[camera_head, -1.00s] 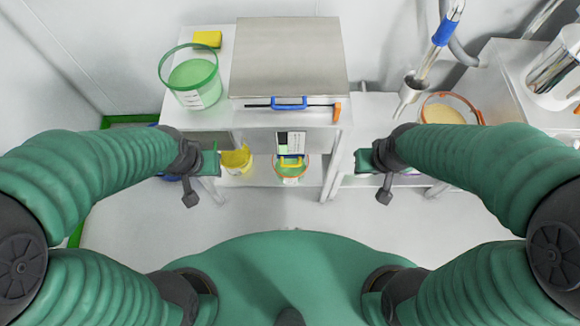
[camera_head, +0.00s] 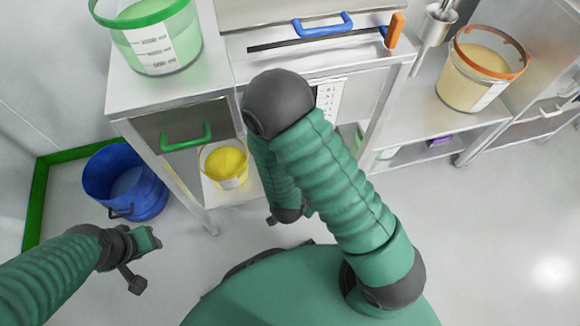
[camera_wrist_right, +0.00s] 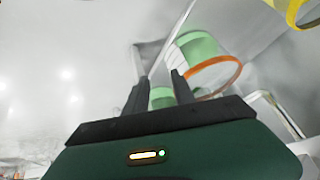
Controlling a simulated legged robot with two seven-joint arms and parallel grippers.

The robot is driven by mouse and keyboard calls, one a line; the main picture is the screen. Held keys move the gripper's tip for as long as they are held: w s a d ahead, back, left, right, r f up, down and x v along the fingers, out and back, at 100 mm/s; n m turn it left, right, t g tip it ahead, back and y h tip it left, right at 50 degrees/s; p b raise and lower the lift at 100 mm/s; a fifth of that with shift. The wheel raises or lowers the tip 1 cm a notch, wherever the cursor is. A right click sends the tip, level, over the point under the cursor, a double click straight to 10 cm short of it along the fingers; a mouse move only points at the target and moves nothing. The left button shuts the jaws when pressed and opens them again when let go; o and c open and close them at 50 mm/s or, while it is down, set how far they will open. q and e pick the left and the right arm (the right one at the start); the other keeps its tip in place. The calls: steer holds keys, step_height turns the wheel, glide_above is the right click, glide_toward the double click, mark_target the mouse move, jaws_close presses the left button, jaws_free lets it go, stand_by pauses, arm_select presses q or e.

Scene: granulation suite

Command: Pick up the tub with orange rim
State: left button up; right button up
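In the right wrist view, a tub with an orange rim (camera_wrist_right: 230,72) and green showing in it lies ahead, mostly right of my right gripper (camera_wrist_right: 157,80). That gripper's two dark fingers are apart, with nothing clearly held between them. In the head view my right forearm folds down in front of the table and hides part of the lower shelf; the right fingertips are not clear there. Another orange-rimmed tub (camera_head: 476,75), with beige contents, stands on the right-hand table. My left gripper (camera_head: 150,240) is at lower left, away from the tubs; its opening is unclear.
A green-rimmed tub (camera_head: 160,40) stands on the left tabletop. A yellow tub (camera_head: 226,165) sits on the lower shelf below it. A blue bucket (camera_head: 125,182) stands on the floor at left. Drawer handles, table legs and the shelf edge are close to my right arm. The floor at right is clear.

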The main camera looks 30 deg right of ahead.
steer(key=w+d+f+b, duration=0.1)
steer(key=w+d+b, duration=0.1)
steer(key=d, duration=0.1)
steer(key=w+d+f+b, duration=0.2)
steer(key=w+d, duration=0.1)
steer(key=d, duration=0.1)
steer(key=w+d+f+b, duration=0.1)
steer(key=w+d+b, duration=0.1)
steer(key=w+d, duration=0.1)
steer(key=shift+d+f, duration=0.15)
steer(key=shift+f, duration=0.1)
steer(key=shift+r, duration=0.2)
jaws_close()
stand_by(0.8)
